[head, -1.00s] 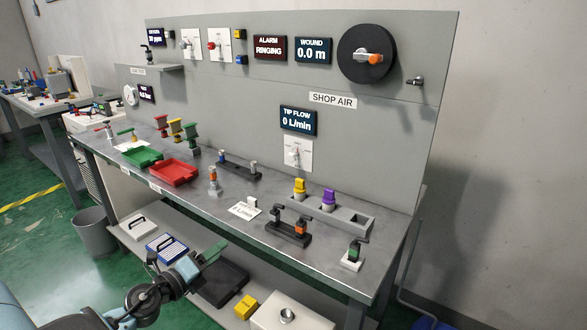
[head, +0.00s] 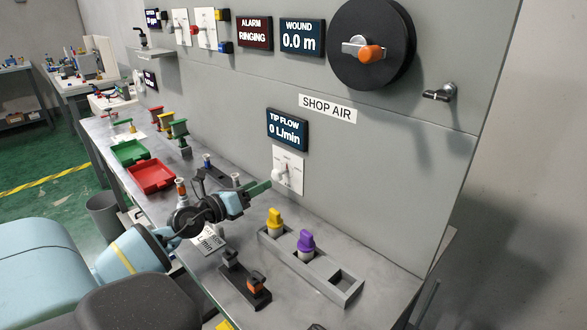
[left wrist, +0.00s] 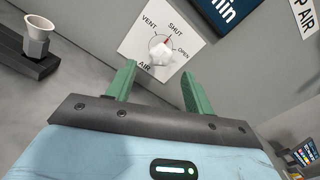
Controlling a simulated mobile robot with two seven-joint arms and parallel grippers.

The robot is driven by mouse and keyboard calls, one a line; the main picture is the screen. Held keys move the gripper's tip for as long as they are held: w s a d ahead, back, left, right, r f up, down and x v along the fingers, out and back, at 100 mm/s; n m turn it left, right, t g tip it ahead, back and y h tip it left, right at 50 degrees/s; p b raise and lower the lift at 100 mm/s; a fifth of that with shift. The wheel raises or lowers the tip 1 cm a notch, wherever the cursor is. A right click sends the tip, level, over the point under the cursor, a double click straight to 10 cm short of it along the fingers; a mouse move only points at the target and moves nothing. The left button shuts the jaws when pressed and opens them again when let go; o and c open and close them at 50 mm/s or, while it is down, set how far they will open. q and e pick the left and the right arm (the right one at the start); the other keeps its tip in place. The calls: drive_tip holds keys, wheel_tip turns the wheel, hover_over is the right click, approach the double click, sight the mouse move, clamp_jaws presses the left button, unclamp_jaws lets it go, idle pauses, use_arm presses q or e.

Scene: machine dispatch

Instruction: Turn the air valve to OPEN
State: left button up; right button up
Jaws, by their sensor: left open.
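The air valve is a white plate (head: 293,166) on the grey wall panel below the TIP FLOW display, with a pale knob (head: 277,176). In the left wrist view the valve knob (left wrist: 160,53) sits among the labels VENT, SHUT and OPEN, with AIR below; its red mark points up toward SHUT. My left gripper (head: 262,187) is close in front of the valve plate. In the left wrist view its two green fingers (left wrist: 159,70) are spread apart, with the knob beyond and between their tips; nothing is held. My right gripper is not in view.
The TIP FLOW display (head: 287,130) reads 0 L/min. Below on the bench a grey holder (head: 322,280) carries a yellow-topped piece (head: 275,221) and a purple-topped piece (head: 306,242). A black stand (head: 240,283) is nearer. A red tray (head: 152,177) lies left.

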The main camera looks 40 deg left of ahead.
sight(274, 177)
use_arm(q)
drive_tip(key=w, duration=0.5)
drive_tip(key=shift+w+d, duration=0.35)
drive_tip(key=shift+w, duration=0.9)
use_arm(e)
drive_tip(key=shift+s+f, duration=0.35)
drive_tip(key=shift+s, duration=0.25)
use_arm(q)
drive_tip(key=shift+c, duration=0.4)
drive_tip(key=c, duration=0.9)
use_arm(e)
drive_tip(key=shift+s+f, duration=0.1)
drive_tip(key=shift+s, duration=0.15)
